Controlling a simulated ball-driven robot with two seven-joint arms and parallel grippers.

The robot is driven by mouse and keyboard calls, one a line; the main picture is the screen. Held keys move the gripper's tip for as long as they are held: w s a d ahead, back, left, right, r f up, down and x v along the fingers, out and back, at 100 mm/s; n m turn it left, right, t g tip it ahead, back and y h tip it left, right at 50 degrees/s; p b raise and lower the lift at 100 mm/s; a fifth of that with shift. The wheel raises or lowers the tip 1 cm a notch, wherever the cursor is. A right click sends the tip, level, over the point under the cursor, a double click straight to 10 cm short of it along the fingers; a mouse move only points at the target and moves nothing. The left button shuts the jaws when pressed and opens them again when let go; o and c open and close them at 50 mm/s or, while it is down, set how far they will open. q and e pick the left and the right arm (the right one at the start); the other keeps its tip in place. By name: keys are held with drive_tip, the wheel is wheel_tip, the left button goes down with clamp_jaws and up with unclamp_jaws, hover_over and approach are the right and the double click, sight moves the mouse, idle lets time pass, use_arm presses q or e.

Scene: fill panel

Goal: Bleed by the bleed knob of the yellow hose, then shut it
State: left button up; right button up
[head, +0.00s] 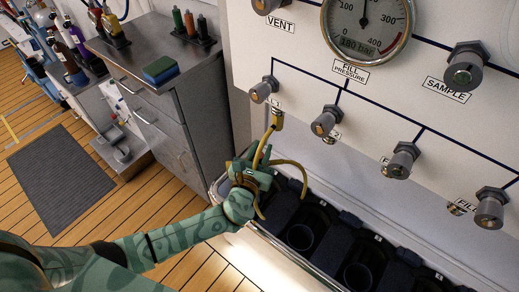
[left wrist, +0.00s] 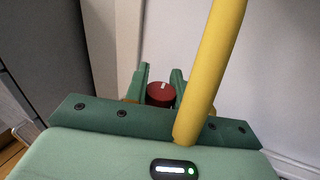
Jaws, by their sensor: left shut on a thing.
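The yellow hose (head: 267,145) hangs from a fitting on the white panel, runs down past my left gripper (head: 258,165) and loops to its right. In the left wrist view the yellow hose (left wrist: 212,70) crosses in front of the jaws. There my left gripper (left wrist: 160,78) is shut on the red bleed knob (left wrist: 160,94), which has a white mark and sits between the two fingers. In the head view the knob is hidden by the hand. My right gripper is not in view.
The panel carries several grey valve knobs, such as the one above the hose (head: 263,90), and a pressure gauge (head: 366,25) above a display reading 180 bar. Below is a dark rack (head: 300,238) with cylinder wells. A grey cabinet (head: 165,95) stands to the left.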

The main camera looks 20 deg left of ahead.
use_arm(q)
drive_tip(key=shift+m+h, duration=0.4)
drive_tip(key=shift+h, duration=0.2)
drive_tip(key=o, duration=1)
drive_tip(key=s+a+p, duration=0.1)
drive_tip(key=s+p, duration=0.1)
drive_tip(key=s, duration=1.4)
drive_tip(key=shift+s+a, duration=0.15)
drive_tip(key=shift+a, duration=0.1)
